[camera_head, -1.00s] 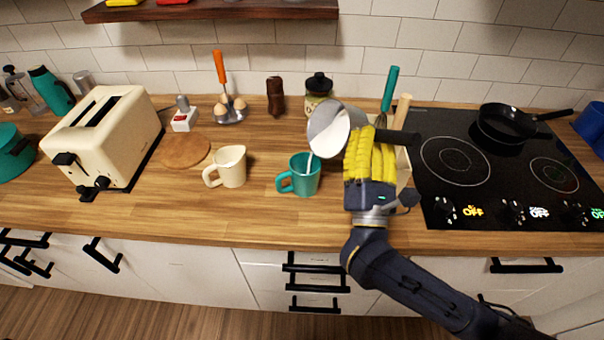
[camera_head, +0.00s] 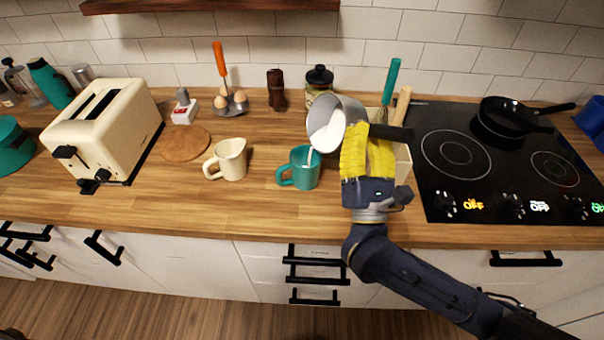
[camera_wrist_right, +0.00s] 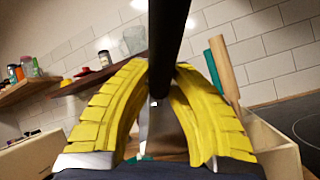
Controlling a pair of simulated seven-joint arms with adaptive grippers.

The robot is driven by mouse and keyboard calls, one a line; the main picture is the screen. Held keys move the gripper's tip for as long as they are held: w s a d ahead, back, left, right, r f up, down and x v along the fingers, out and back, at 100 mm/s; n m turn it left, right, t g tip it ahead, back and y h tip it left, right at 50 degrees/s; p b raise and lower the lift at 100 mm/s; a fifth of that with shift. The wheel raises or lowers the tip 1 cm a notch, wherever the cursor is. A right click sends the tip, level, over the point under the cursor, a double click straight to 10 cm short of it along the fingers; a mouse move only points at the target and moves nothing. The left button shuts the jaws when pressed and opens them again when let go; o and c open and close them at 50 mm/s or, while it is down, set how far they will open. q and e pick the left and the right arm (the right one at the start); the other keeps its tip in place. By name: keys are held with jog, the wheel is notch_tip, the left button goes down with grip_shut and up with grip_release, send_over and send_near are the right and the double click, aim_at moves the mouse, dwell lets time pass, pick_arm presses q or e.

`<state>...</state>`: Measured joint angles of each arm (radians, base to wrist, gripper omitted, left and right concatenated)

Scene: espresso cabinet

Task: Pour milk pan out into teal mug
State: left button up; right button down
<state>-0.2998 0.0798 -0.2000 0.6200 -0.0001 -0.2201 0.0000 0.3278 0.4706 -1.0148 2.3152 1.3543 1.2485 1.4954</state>
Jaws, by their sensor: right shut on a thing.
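The metal milk pan (camera_head: 338,112) is held tilted to the left above the teal mug. My right gripper (camera_head: 368,140), with yellow fingers, is shut on the pan's dark handle. The handle also shows between the fingers in the right wrist view (camera_wrist_right: 168,45). My left gripper is not in view.
A cream mug (camera_head: 229,158) stands left of the teal mug. A utensil box (camera_head: 402,163) stands right behind my gripper, beside the stove (camera_head: 455,165). A lidded jar (camera_head: 319,84) stands behind the pan. The counter in front of the mugs is clear.

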jog(key=shift+s+a+r+n+y, duration=0.1)
jog(key=shift+s+a+n+y, duration=0.1)
jog(key=shift+n+y, duration=0.3)
jog(key=shift+s+a+r+n+y, duration=0.1)
jog(key=shift+a+n+y, duration=0.05)
jog(key=shift+n+y, duration=0.3)
jog(key=shift+s+a+n+y, duration=0.35)
jog(key=shift+a+n+y, duration=0.3)
jog(key=shift+n+y, duration=0.35)
jog(key=shift+s+a+n+y, duration=0.35)
jog(key=shift+a+n+y, duration=0.35)
jog(key=shift+n, duration=0.35)
jog(key=shift+s+a+f+n+g+y, duration=0.15)
jog(key=shift+a+n+y, duration=0.15)
jog(key=shift+n+y, duration=0.65)
jog(key=shift+s+a+r+n+g+y, duration=0.1)
jog(key=shift+s+a+n+g+y, duration=0.15)
jog(key=shift+n+y, duration=0.65)
jog(key=shift+s+a+f+n+g+y, duration=0.1)
jog(key=shift+a+n+y, duration=0.25)
jog(key=shift+n+y, duration=0.6)
